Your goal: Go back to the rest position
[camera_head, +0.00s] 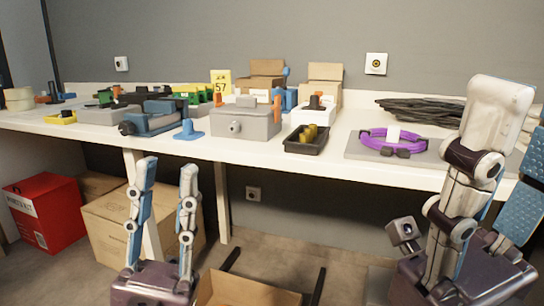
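My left gripper (168,166) is at the lower left of the head view, in front of the long white table (300,157). Its two fingers point upward with a wide gap between them, and nothing is held there. My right gripper (470,200) is large and close at the right edge, partly cut off by the frame. Its dark base and jointed white and blue parts overlap the table's right end. How far its fingers are apart cannot be told.
The table carries a grey box (247,122), a black tray (307,141), a purple cable coil (392,139) and black cables (420,110). Below are a red box (42,212) and cardboard cartons (110,222). An open carton (245,289) lies at the bottom.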

